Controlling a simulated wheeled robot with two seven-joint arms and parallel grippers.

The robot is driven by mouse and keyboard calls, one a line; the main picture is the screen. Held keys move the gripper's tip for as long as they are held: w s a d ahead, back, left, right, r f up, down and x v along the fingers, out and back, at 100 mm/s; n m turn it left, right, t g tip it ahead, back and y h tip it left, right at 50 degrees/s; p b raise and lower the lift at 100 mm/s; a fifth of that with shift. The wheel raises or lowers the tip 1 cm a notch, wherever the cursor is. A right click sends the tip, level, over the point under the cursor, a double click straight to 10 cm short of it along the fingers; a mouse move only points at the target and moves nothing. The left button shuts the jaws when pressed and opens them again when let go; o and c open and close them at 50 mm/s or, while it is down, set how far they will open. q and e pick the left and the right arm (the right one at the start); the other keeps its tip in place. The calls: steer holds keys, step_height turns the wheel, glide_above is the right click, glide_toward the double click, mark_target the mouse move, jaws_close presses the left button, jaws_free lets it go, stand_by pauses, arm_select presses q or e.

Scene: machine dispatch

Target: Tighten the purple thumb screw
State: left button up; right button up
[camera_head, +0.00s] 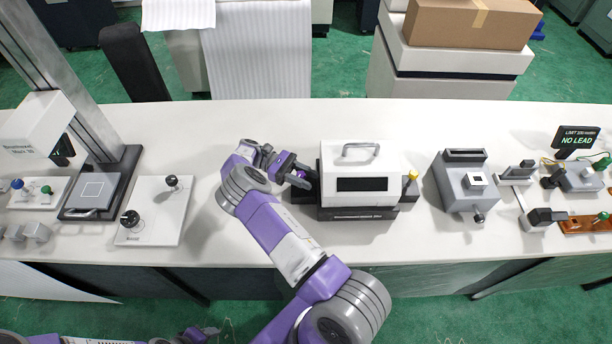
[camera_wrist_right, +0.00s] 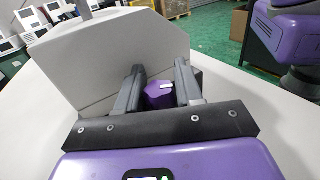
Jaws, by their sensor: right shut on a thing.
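The purple thumb screw (camera_wrist_right: 158,95) shows in the right wrist view, between the two grey fingers, beside the side wall of a white machine. It has a small white mark on top. My right gripper (camera_wrist_right: 158,88) is shut on it. In the head view my right gripper (camera_head: 301,177) is at the left side of the white machine (camera_head: 352,158), which has a handle on top and a dark front window. The screw's shaft is hidden in both views.
A white plate with black knobs (camera_head: 156,212) lies left of my right arm. A yellow-tipped lever (camera_head: 411,178) stands at the machine's right side. A grey box device (camera_head: 462,184) is further right. The table behind the machine is clear.

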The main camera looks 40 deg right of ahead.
stand_by(0.3)
steer(key=o, duration=0.7)
step_height(320, 180, up, 10)
steer(key=shift+r+p, duration=0.1)
steer(key=shift+p, duration=1)
